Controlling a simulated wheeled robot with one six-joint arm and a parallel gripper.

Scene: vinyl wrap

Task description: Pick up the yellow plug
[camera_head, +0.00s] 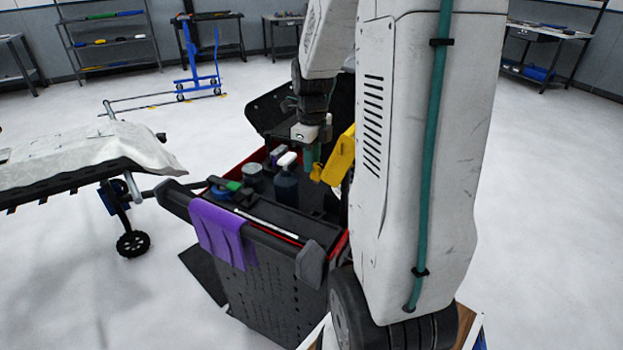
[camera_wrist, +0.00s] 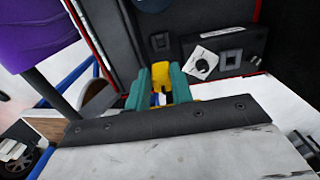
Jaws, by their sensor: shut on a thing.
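My gripper (camera_head: 311,158) points down over the open tool cart, its teal fingers showing in the head view. In the wrist view the two teal fingers (camera_wrist: 161,88) stand on either side of the yellow plug (camera_wrist: 160,70), and my gripper is shut on it. In the head view a small yellow part (camera_head: 316,172) shows just below the fingertips. A larger yellow piece (camera_head: 341,156) is right beside it, partly hidden by my arm. I cannot tell whether the two yellow pieces are joined.
The black cart (camera_head: 262,265) has a red-edged tray holding a dark bottle (camera_head: 286,186) with a white top and several other items. A purple cloth (camera_head: 217,236) hangs over its near rim. A covered table (camera_head: 85,150) stands to the left. Floor beyond is mostly clear.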

